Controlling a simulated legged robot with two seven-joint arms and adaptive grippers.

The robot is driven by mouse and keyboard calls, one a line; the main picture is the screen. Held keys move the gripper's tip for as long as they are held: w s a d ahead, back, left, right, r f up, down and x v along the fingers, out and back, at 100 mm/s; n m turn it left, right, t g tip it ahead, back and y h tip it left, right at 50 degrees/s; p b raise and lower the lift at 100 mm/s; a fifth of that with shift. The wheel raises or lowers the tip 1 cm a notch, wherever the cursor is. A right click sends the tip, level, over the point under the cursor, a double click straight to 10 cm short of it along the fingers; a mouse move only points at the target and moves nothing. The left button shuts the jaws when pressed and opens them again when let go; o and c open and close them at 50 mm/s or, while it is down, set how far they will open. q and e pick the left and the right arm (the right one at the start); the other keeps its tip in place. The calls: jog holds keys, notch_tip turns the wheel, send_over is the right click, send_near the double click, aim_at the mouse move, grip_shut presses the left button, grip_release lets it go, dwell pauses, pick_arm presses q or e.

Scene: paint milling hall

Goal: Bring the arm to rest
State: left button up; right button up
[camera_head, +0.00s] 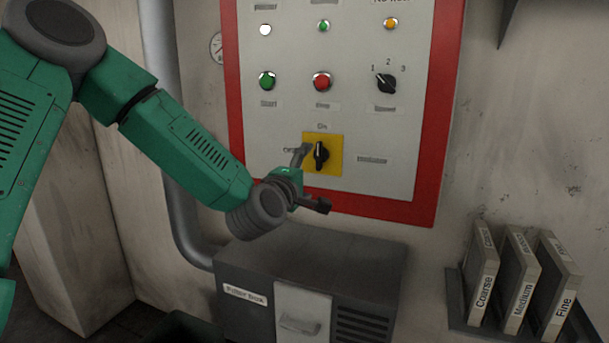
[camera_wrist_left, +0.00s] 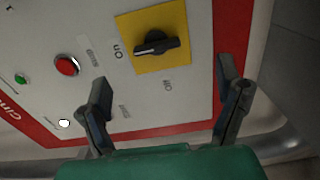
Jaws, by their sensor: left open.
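My left gripper (camera_head: 312,179) is in front of the lower part of a red-framed control panel (camera_head: 270,190). Its two fingers stand wide apart in the left wrist view (camera_wrist_left: 167,100), with nothing between them. A black rotary switch (camera_head: 321,155) on a yellow plate (camera_head: 334,141) sits just beyond the fingers. Its knob points up toward the "On" label in the head view. In the left wrist view the switch (camera_wrist_left: 155,46) lies past the fingertips, apart from them as far as I can tell. My green left arm reaches in from the left. My right gripper is not in view.
The panel carries a green button (camera_head: 267,81), a red button (camera_head: 322,82) and a speed selector (camera_head: 386,83). Below stands a dark grey box (camera_head: 330,265). At right a rack (camera_head: 456,300) holds plates labelled Coarse, Medium and Fine. A grey pipe (camera_head: 160,60) runs behind my arm.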

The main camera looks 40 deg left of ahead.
pick_arm(q)
jog(key=shift+s+d, duration=0.15)
jog(key=shift+s, duration=0.4)
jog(key=s+d+f+m+g+h, duration=0.1)
jog(key=s+d+f+m+g, duration=0.25)
jog(key=f, duration=0.65)
jog(key=s+d+f+m+g+h, duration=0.25)
jog(key=s+f+m, duration=0.25)
jog(key=f, duration=0.4)
jog(key=s+d+f+m+g+h, duration=0.15)
jog(key=s+d+f+m, duration=0.25)
jog(key=f, duration=0.6)
jog(key=s+f+m+g, duration=0.4)
jog(key=s+f, duration=0.3)
jog(key=s, duration=0.5)
jog(key=s+d+f+m+g+y, duration=0.1)
jog(key=s+f+m+g, duration=0.3)
jog(key=s, duration=0.9)
notch_tip(320, 180, down, 3)
jog(key=shift+s+d+r+g, duration=0.1)
jog(key=shift+s+d+g, duration=0.2)
jog(key=shift+g, duration=0.35)
jog(key=shift+w+m, duration=0.15)
jog(key=shift+m, duration=0.1)
jog(key=shift+c, duration=0.4)
